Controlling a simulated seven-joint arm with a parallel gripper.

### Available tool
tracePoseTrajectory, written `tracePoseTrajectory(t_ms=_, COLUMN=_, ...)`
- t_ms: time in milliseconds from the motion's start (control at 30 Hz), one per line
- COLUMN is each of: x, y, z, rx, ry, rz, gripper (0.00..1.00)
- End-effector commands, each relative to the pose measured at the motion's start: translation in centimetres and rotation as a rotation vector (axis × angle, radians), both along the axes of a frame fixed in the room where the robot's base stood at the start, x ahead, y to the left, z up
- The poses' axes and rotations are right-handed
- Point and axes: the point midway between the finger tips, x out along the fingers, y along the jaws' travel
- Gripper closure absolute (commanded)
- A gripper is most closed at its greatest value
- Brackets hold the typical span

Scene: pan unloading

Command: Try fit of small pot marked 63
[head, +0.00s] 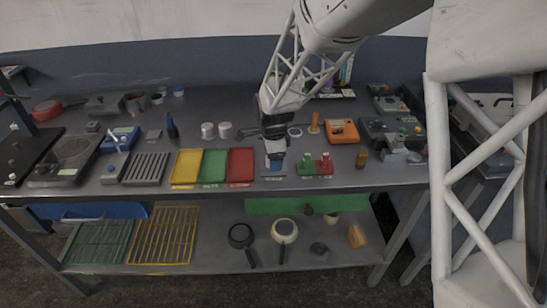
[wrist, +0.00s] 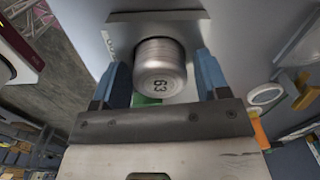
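A small metal pot marked 63 (wrist: 160,66) shows in the wrist view, its round numbered face towards the camera. It stands at a flat grey plate (wrist: 192,28) with partly hidden lettering. My gripper (wrist: 162,58) has its two blue fingers on either side of the pot. A narrow gap shows at the right finger, so it looks open around the pot. In the head view my gripper (head: 274,155) points down over the plate (head: 274,172) near the table's front edge. The pot cannot be made out there.
Red (head: 241,164), green (head: 213,166) and yellow (head: 186,167) trays lie left of the plate.

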Motion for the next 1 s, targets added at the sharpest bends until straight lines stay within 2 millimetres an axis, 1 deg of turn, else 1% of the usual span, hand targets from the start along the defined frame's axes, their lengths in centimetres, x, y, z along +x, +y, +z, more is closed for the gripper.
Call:
tracePoseTrajectory(t_ms=33, x=0.0, y=0.0, z=0.0, rx=0.0, ry=0.001, rz=0.0, gripper=0.23)
tracePoseTrajectory(t_ms=67, x=0.0, y=0.0, z=0.0, rx=0.0, ry=0.001, rz=0.0, gripper=0.19)
tracePoseTrajectory(t_ms=333, x=0.0, y=0.0, z=0.0, rx=0.0, ry=0.001, rz=0.0, gripper=0.19)
tracePoseTrajectory(t_ms=467, x=0.0, y=0.0, z=0.5, rx=0.0, ry=0.0, rz=0.0, gripper=0.19)
tracePoseTrajectory(t_ms=667, x=0.0, y=0.0, z=2.3, rx=0.0, ry=-0.001, rz=0.0, gripper=0.19)
tracePoseTrajectory(t_ms=900, x=0.0, y=0.0, z=5.5, rx=0.0, ry=-0.003, rz=0.0, gripper=0.19)
tracePoseTrajectory(t_ms=1000, x=-0.1, y=0.0, z=6.5, rx=0.0, ry=-0.001, rz=0.0, gripper=0.19)
